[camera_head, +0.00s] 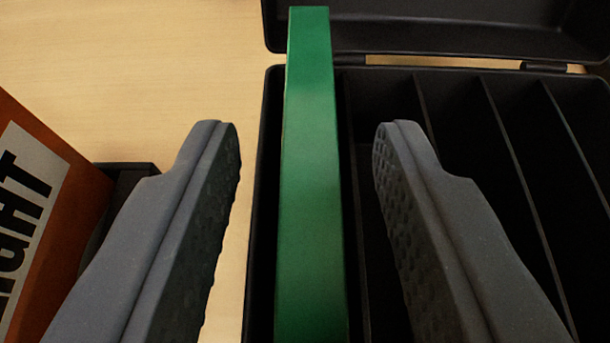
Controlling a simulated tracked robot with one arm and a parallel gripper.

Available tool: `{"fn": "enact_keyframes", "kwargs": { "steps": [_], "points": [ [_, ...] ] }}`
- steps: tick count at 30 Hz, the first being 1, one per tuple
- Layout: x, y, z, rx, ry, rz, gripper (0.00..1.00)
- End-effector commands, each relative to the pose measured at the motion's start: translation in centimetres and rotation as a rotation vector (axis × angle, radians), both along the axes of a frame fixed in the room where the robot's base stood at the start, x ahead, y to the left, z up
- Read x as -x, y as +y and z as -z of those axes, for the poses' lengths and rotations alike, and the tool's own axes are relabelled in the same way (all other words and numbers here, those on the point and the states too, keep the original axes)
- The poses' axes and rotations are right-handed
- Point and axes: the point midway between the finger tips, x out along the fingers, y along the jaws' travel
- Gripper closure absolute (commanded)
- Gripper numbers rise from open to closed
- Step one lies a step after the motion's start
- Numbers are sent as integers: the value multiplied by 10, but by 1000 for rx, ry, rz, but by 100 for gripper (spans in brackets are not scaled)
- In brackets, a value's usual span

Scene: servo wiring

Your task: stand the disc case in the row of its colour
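A green disc case (310,170) stands on edge, seen from above as a long narrow strip. It is at the leftmost slot of a black box with dividers (258,190); how deep it sits in the slot I cannot tell. My gripper (307,135) is open, with one grey finger on each side of the green case. Both fingers are apart from the case, with a visible gap on the left and on the right. The lower end of the case runs out of the picture.
Several dark, empty-looking slots with thin dividers (510,150) lie to the right in the box. Its hinged lid (450,30) is open at the back. An orange case with a white label (35,190) stands at the left, by a dark holder (130,180). Bare wooden table (130,70) shows at the upper left.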

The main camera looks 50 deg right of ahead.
Motion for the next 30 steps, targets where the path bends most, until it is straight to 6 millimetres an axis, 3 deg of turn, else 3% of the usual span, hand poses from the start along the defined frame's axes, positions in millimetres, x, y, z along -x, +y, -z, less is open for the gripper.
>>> {"fn": "enact_keyframes", "kwargs": {
  "steps": [9,15,30],
  "points": [
    [36,48,-27,-1,0,-4,64],
    [53,69,-37,-1,3,-4,64],
    [56,80,-45,-9,-13,-14,64]
  ]
}}
